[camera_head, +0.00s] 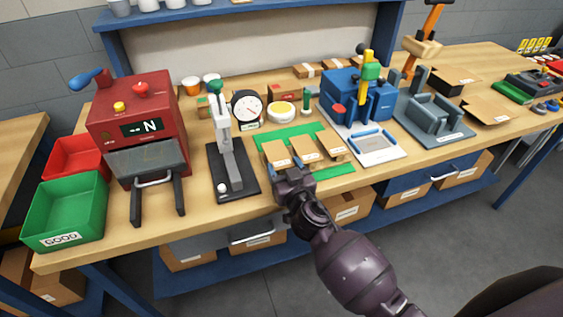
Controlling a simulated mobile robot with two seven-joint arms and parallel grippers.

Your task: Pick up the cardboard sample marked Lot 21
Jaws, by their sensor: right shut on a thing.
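Three brown cardboard samples stand side by side on the green mat (335,172) at the middle front of the bench: a left one (275,149), a middle one (304,146) and a right one (331,143). Each has a small pale label at its front, too small to read, so I cannot tell which is Lot 21. My right gripper (283,173) comes up from the front edge and is shut on the left cardboard sample at its near end. The gripper body hides its fingertips and the sample's lower front. My left gripper is not in view.
A black-based test stand (233,170) is close on the left, beside a red machine (138,120). Green (65,210) and red (77,157) bins are at far left. A blue machine (358,105) and a grey fixture (432,118) stand right. Bare wood runs along the front edge.

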